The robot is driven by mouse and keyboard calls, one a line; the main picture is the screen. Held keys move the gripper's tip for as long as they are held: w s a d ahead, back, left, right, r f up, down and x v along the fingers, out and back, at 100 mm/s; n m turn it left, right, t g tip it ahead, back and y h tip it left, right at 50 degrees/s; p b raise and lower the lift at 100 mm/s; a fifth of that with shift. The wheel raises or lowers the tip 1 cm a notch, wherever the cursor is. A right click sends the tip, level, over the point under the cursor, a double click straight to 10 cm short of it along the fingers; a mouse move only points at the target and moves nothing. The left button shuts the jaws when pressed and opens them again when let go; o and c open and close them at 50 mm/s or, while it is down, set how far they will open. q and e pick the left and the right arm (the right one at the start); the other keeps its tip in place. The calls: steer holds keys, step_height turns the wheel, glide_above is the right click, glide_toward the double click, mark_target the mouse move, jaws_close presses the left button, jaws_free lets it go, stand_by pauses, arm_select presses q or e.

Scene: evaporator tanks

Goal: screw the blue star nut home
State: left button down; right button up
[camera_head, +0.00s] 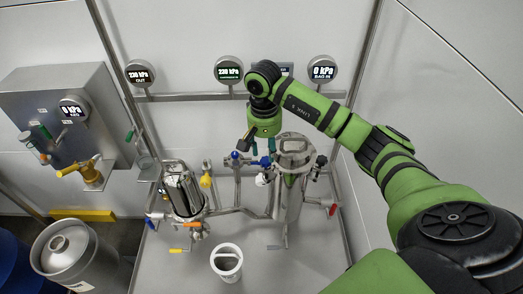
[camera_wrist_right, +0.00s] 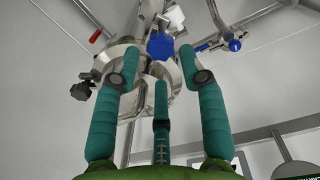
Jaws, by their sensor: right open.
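The blue star nut (camera_wrist_right: 160,45) shows in the right wrist view on the steel fittings of the right-hand vessel, beside a white block. In the head view it is a small blue spot (camera_head: 265,161) just below my gripper. My right gripper (camera_head: 258,146) is open, its teal fingers pointing at the fittings. In the right wrist view the fingers (camera_wrist_right: 162,75) spread to both sides of the nut and below it, with nothing held. I cannot tell any contact. The nut's thread and seating are hidden. My left gripper is in neither view.
The steel vessel (camera_head: 291,150) stands close right of the gripper. A blue valve handle (camera_wrist_right: 235,45) sits to the nut's right in the wrist view. Another vessel (camera_head: 183,191), a white bucket (camera_head: 227,262) and pressure gauges (camera_head: 229,69) stand around.

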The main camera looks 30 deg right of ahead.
mark_target(266, 160)
step_height(266, 160, down, 3)
steer(key=shift+f+p, duration=0.1)
steer(key=shift+p, duration=0.55)
steer(key=shift+f, duration=0.3)
